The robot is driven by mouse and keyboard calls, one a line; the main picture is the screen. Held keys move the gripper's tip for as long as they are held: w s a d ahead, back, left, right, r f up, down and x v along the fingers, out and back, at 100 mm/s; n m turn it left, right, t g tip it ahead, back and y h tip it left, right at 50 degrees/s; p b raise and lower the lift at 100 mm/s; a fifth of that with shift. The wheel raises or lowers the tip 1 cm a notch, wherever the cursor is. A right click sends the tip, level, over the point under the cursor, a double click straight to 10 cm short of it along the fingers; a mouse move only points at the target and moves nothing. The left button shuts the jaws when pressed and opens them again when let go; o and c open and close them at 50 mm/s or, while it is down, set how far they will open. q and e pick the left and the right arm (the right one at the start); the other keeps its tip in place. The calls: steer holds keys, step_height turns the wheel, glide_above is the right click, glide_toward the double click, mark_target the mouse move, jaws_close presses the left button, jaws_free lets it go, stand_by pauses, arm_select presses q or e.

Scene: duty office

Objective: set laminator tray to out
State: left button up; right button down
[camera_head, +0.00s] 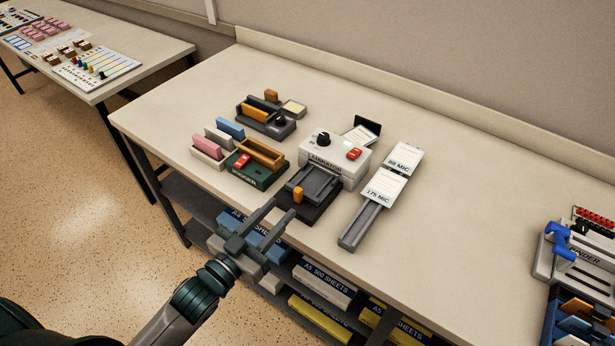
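The white laminator (335,157) stands on the bench in the middle of the head view, with a black knob and a red switch on top. Its dark grey tray (318,183) lies at its front on a black base, with an orange knob (298,195) near the tray's left front side. My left gripper (283,208) is at the bench's front edge, just in front of the tray base. Its two fingers are spread apart with nothing between them, pointing toward the orange knob. The fingers look apart from the knob. My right gripper is not in view.
A green device (257,177) with a wooden holder and a red switch stands left of the tray. Label cards marked 80 MIC (404,158) and 175 MIC lie on a grey rail at right. A binder (575,252) stands far right. The bench between is clear.

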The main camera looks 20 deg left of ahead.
mark_target(300, 188)
arm_select(q)
steer(key=p+x, duration=0.3)
steer(key=x, duration=0.9)
steer(key=shift+w+d, duration=0.1)
steer(key=shift+w, duration=0.05)
jaws_close()
